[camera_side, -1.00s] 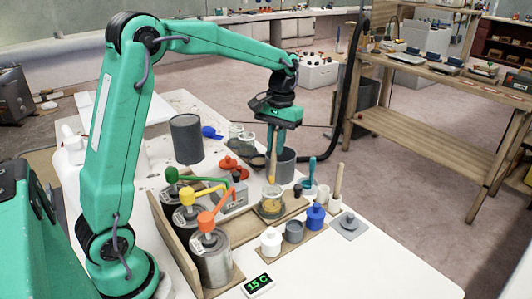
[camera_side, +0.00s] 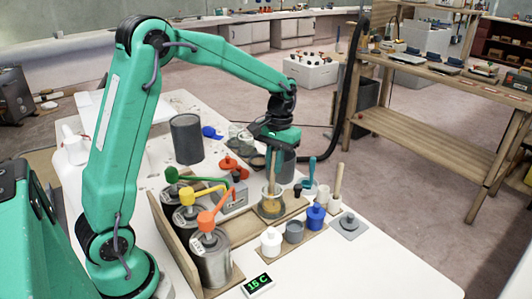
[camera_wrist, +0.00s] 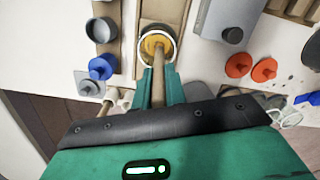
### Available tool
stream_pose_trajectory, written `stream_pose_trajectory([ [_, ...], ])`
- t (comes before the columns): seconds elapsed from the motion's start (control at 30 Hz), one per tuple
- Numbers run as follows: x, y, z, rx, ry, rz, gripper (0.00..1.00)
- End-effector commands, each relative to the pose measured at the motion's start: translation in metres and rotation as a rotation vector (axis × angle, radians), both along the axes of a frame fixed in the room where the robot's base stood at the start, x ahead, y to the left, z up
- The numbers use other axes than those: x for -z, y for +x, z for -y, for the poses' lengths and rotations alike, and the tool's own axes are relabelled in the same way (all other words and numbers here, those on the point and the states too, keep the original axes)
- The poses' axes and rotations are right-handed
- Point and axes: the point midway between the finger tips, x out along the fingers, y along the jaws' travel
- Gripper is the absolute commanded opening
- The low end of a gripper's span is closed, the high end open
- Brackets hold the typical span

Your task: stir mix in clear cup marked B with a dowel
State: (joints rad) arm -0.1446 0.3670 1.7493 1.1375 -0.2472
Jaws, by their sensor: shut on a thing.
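A clear cup (camera_side: 271,209) with yellow-orange mix in it stands on a wooden board in the side view; no letter on it is readable. It also shows at the top middle of the wrist view (camera_wrist: 142,52). My gripper (camera_side: 272,184) is right above the cup, its fingers pointing down and shut on a wooden dowel (camera_wrist: 159,62). The dowel stands about upright, and its lower end reaches inside the cup at the mix. The wrist view shows the fingers (camera_wrist: 158,85) on both sides of the dowel. The dowel's exact depth in the mix is hidden.
Several cans (camera_side: 210,258) with coloured pump handles stand left of the cup. A grey bin (camera_side: 286,168) is behind. The table's front right is clear.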

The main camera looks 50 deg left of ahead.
Motion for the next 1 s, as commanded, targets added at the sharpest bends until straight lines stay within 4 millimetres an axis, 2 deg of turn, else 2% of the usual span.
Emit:
stream_pose_trajectory([
  [0.4,0.02,-0.002,0.001,0.0,0.0,0.0,0.0],
  [1.0,0.023,-0.002,0.001,0.0,0.0,0.001,0.0],
])
